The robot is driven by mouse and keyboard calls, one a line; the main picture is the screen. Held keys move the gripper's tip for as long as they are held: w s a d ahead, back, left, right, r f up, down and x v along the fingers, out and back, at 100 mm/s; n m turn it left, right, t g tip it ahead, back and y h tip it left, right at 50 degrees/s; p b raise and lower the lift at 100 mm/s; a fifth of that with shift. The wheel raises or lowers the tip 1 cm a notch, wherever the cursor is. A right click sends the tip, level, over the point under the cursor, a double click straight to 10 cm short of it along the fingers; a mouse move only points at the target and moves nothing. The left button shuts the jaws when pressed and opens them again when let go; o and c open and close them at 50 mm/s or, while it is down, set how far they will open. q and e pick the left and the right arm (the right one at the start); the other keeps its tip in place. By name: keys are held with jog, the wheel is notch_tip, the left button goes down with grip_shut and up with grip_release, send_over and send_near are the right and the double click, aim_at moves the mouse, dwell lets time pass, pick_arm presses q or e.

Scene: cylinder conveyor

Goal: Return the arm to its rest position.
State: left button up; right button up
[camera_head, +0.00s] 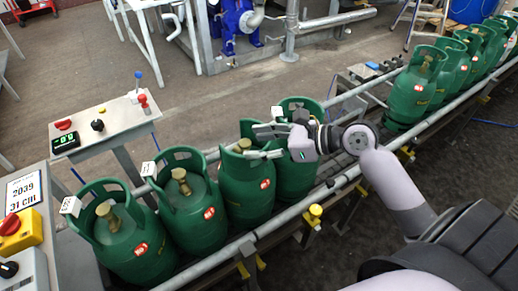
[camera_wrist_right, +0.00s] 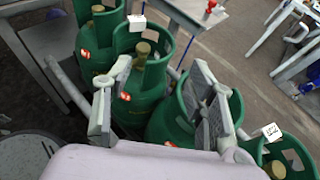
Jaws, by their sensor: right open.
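My right gripper (camera_head: 262,142) is open, with its fingers spread above the row of green gas cylinders. Its arm comes in from the right in the head view. The fingers reach over the collar of the third cylinder (camera_head: 245,190) from the left and in front of the fourth cylinder (camera_head: 292,175), partly hiding both. In the right wrist view the two grey fingers (camera_wrist_right: 155,100) stand apart, with green cylinders (camera_wrist_right: 140,110) behind and between them. Nothing is held; I cannot tell whether a finger touches a collar. My left gripper is not in view.
Two more cylinders, (camera_head: 130,240) and (camera_head: 195,205), stand at the left of the railed conveyor (camera_head: 270,235). Several others (camera_head: 412,95) stand at the upper right. A control panel (camera_head: 110,120) is at left. Bare conveyor lies right of the fourth cylinder.

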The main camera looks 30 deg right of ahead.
jog(key=shift+s+a, duration=0.45)
jog(key=shift+f+n, duration=0.15)
jog(key=shift+n, duration=0.15)
